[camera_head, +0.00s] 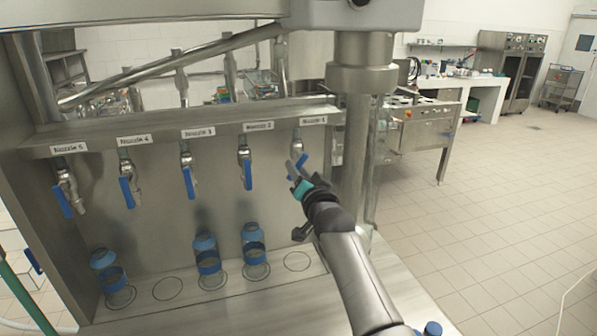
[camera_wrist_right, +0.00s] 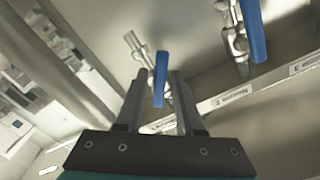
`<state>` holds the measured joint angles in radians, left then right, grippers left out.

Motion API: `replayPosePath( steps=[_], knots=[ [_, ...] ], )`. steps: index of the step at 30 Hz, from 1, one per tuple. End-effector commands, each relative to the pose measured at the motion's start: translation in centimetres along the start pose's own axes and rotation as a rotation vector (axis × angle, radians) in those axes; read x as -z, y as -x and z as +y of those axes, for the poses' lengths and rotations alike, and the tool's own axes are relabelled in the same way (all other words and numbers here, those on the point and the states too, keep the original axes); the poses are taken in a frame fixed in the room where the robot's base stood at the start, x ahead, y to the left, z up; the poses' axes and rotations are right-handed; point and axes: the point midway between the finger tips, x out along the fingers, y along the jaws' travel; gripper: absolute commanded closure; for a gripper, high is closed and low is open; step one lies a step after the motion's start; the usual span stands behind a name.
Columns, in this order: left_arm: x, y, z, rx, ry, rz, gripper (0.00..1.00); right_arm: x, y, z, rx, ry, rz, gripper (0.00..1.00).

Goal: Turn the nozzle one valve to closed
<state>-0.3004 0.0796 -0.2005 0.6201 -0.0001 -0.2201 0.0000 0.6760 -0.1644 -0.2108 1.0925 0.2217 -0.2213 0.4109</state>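The nozzle 1 valve (camera_head: 298,148) is the rightmost in the row on the metal panel, with a blue lever handle (camera_head: 302,162). In the right wrist view this blue handle (camera_wrist_right: 160,70) shows between the two finger ends. My right gripper (camera_head: 294,172) is at the handle, partly covering it in the head view. In the wrist view the right gripper (camera_wrist_right: 158,90) is open, its fingers on either side of the handle; contact cannot be told. The handle points down, slightly tilted. My left gripper is not in view.
The nozzle 2 valve (camera_head: 245,160) with its blue handle is just to the left, and more nozzles follow. Blue-capped bottles (camera_head: 254,240) stand on the shelf below. The marked circle (camera_head: 297,261) under nozzle 1 is empty. A thick metal column (camera_head: 357,130) stands close on the right.

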Motion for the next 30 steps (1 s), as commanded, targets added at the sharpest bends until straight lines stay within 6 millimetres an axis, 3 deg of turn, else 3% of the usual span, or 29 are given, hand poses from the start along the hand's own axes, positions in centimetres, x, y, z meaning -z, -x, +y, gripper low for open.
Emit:
replayPosePath(
  steps=[3,14,30],
  knots=[
    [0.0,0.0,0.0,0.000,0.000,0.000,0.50,0.1,0.0,0.0,0.000,0.001,0.001,0.51],
    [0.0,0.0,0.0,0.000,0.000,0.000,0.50,0.1,0.3,0.0,0.001,0.001,0.002,0.51],
    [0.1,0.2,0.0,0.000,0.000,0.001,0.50,0.1,5.6,0.0,0.000,0.001,0.003,0.51]
  ],
)
